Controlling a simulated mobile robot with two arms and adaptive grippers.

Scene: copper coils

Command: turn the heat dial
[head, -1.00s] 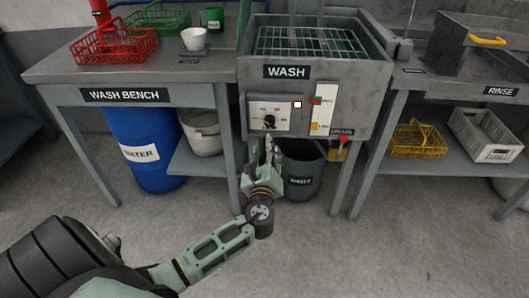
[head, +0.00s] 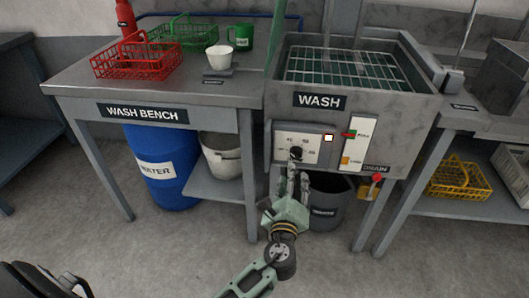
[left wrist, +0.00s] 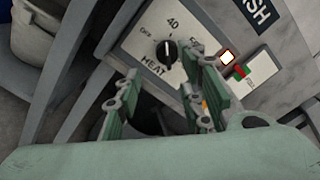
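The heat dial (head: 296,152) is a black knob on a pale plate (head: 283,147) on the front of the grey wash unit. In the left wrist view the knob (left wrist: 167,51) shows above the word HEAT, with OFF at its left and 40 above it. My left gripper (head: 291,180) is just below the dial in the head view. In the left wrist view its two fingers (left wrist: 160,92) are spread apart with nothing between them, and the knob lies beyond the gap, apart from the fingertips. My right gripper is in neither view.
A lit square indicator (head: 328,138), a green and red switch plate (head: 355,145) and a red drain knob (head: 377,177) sit right of the dial. A grey bin (head: 328,205) stands under the unit. The wash bench (head: 75,85) is at left.

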